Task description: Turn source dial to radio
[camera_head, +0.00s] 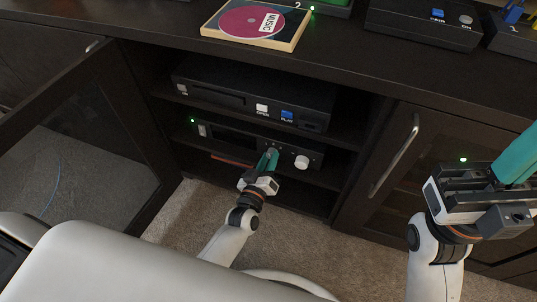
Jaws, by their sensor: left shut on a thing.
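A black receiver (230,138) sits on the middle shelf of the open cabinet, with a green light at its left end. My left gripper (269,157) reaches into the cabinet, its teal fingers shut on a small grey dial, apparently the source dial (271,150), on the receiver's front. The fingers cover most of this dial, and its setting and any labels cannot be read. A larger silver knob (302,162) stands free just right of the fingers. My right gripper (517,160) is at the right edge, away from the receiver; its fingertips are partly cut off.
A black player (250,95) with white and blue buttons is on the shelf above. The glass cabinet door (70,150) stands open at left. A closed door with a metal handle (396,155) is at right. A music disc case (257,22) lies on top.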

